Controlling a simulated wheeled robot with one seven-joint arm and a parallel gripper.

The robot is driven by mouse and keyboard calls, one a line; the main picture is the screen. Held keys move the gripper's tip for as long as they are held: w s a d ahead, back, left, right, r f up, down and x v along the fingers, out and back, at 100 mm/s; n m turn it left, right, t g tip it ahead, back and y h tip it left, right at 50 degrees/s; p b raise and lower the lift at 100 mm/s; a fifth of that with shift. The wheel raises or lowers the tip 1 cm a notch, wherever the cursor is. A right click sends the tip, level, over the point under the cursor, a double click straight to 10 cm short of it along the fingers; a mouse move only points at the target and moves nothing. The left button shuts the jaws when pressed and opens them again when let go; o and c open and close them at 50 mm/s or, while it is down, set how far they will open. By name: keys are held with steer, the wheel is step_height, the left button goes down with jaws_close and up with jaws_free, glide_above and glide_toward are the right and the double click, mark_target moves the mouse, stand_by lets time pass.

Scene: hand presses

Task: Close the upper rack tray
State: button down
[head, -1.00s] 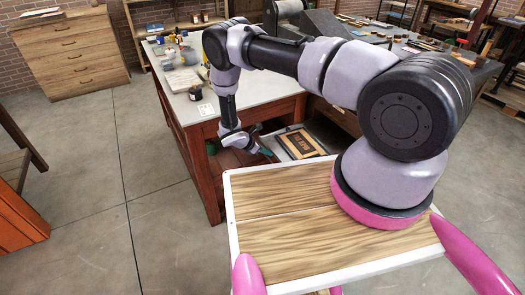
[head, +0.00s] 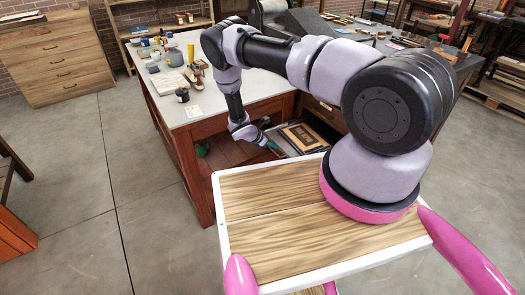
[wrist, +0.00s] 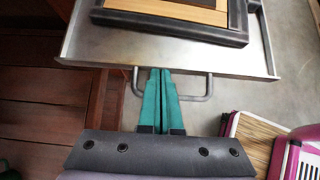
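The upper rack tray (wrist: 90,52) is a shallow grey metal tray, pulled out of the bench's side. A dark frame with a wooden form (wrist: 185,12) lies in it. In the head view the tray (head: 283,147) shows just beyond my arm's end. A U-shaped metal handle (wrist: 208,88) sticks out from its front edge. My gripper (wrist: 160,72) has its teal fingers together, with the tips at the front edge between the handle's two legs. The fingers cover the middle of the handle bar; I cannot tell whether they touch it. In the head view my gripper (head: 275,150) is small and partly hidden.
The red-brown wooden bench (head: 185,165) with a grey top holds bottles and tools (head: 172,60). A dark press bed (head: 315,25) stands behind my arm. A drawer cabinet (head: 60,60) stands at the far left.

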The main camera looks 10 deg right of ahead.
mark_target(314, 130)
steer(key=w+d, duration=0.2)
steer(key=d, duration=0.6)
steer(key=w+d, duration=0.3)
steer(key=d, duration=0.4)
steer(key=w+d, duration=0.2)
steer(key=d, duration=0.6)
steer(key=shift+w+d, duration=0.3)
steer(key=shift+w+d+r, duration=0.1)
steer(key=shift+w+d, duration=0.2)
steer(key=shift+d, duration=0.55)
